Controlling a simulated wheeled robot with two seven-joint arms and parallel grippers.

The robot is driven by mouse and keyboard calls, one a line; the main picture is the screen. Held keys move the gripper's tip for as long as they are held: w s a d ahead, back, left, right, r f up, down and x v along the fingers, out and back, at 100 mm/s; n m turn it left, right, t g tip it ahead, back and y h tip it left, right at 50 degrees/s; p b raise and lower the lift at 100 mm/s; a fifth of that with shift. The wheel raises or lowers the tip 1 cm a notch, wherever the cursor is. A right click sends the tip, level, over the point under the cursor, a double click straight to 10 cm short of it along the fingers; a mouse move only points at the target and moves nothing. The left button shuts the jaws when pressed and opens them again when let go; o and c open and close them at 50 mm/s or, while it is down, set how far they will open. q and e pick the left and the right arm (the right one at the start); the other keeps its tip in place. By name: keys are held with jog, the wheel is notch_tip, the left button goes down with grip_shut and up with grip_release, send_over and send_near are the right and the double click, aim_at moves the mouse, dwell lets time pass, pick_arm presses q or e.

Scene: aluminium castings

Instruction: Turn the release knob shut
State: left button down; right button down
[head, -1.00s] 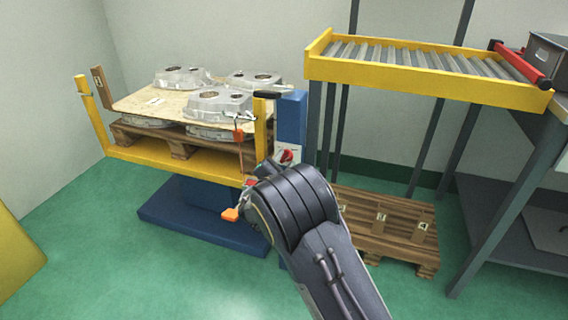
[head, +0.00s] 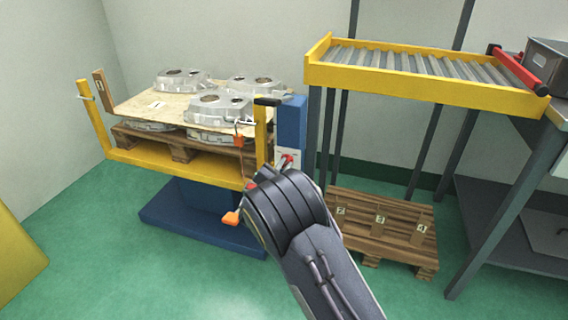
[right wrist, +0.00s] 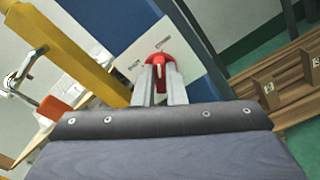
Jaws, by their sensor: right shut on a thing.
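The release knob (right wrist: 158,62) is red and sits on a white plate (right wrist: 140,50) on the blue column, in the right wrist view. The plate has small dark lettering on either side of the knob, too small to read surely. My right gripper (right wrist: 160,82) is shut on the knob, its two grey fingers at the knob's near side. In the head view a bit of the knob (head: 287,160) shows above my right wrist, which hides the fingers. My left gripper is not in view.
A yellow frame (head: 180,167) beside the blue column (head: 291,125) holds a pallet with several castings (head: 218,105). An orange padlock (head: 239,141) hangs near its post.

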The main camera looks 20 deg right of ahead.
jog(key=shift+w+a+n+p, duration=0.1)
jog(key=shift+a+n+p, duration=0.05)
jog(key=shift+n+p, duration=3.4)
jog(key=shift+w+a+n+p, duration=0.15)
jog(key=shift+n+p, duration=2.6)
jog(key=shift+n, duration=1.5)
jog(key=shift+s, duration=0.1)
jog(key=c, duration=1.5)
grip_release()
jog(key=p+v, duration=0.1)
jog(key=v, duration=0.6)
jog(key=shift+s+a, duration=0.25)
jog(key=shift+s, duration=0.05)
